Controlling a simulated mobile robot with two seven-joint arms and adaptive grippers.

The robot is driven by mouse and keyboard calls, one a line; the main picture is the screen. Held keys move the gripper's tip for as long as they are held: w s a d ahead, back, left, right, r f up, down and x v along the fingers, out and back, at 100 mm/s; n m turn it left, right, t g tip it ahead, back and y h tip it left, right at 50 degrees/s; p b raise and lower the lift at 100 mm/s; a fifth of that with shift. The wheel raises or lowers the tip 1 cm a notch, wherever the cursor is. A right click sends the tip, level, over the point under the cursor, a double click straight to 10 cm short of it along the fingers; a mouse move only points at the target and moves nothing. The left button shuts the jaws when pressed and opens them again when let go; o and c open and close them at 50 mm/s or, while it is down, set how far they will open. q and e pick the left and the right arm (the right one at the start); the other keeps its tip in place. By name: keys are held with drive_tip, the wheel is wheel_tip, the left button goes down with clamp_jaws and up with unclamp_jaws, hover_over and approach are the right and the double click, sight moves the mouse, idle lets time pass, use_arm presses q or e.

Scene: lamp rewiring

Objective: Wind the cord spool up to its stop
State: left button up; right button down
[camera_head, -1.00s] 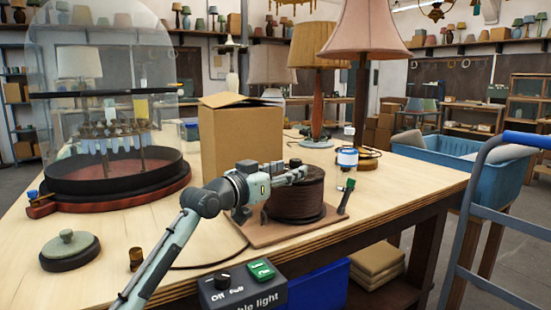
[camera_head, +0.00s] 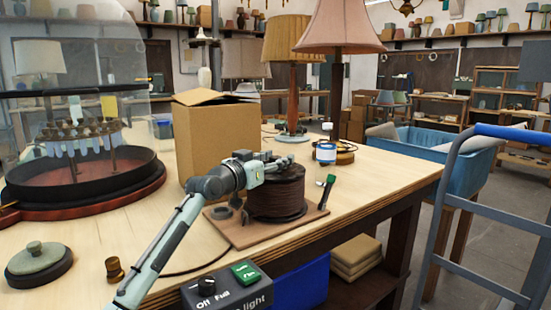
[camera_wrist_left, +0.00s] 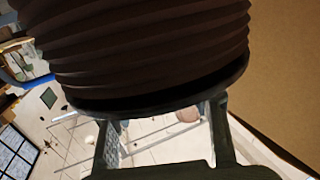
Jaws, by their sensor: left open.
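The cord spool (camera_head: 277,195) is a dark brown ribbed drum, upright on a brown baseboard (camera_head: 228,235) near the table's front edge. A small lever with a green end (camera_head: 327,186) stands at the board's right corner. My left gripper (camera_head: 280,162) reaches in from the left and lies across the top of the spool. In the left wrist view the ribbed spool (camera_wrist_left: 150,45) fills the upper middle, with its dark rim between the two spread fingers (camera_wrist_left: 165,112). The gripper is open; I cannot tell whether the fingers touch the rim. My right gripper is not in view.
A cardboard box (camera_head: 215,140) stands close behind the spool. A glass dome (camera_head: 80,100) is at the left, and lamps (camera_head: 335,40) stand behind. A switch box (camera_head: 228,290) is at the front edge. A blue cart handle (camera_head: 512,133) is at the right.

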use_arm(q)
clamp_jaws()
idle(0.3)
idle(0.3)
